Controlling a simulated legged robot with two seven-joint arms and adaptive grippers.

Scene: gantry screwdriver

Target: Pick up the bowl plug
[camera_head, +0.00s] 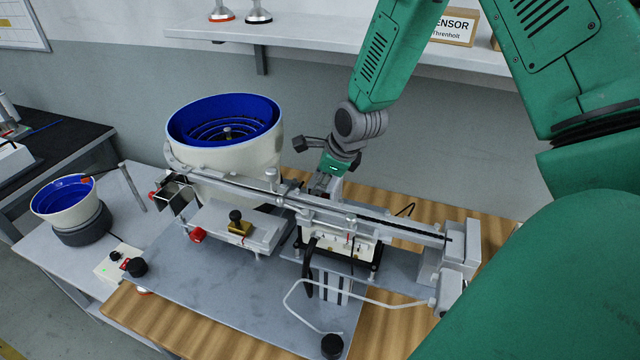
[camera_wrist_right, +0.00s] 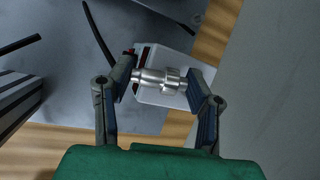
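My right gripper (camera_head: 326,183) reaches down behind the long metal rail of the bench machine, to the right of the large bowl feeder. In the right wrist view its two fingers (camera_wrist_right: 164,87) stand apart on either side of a shiny, stepped metal cylinder, which seems to be the bowl plug (camera_wrist_right: 160,82). The cylinder spans nearly the whole gap between the finger pads. I cannot tell whether both pads press on it. In the head view the plug cannot be made out clearly. My left gripper is not in view.
The large white bowl feeder (camera_head: 245,160) with a blue inside stands left of my gripper. The metal rail (camera_head: 350,215) runs in front of it. A white box (camera_wrist_right: 152,98) lies behind the cylinder. A shelf (camera_head: 310,36) runs along the wall. A small bowl feeder (camera_head: 66,205) stands far left.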

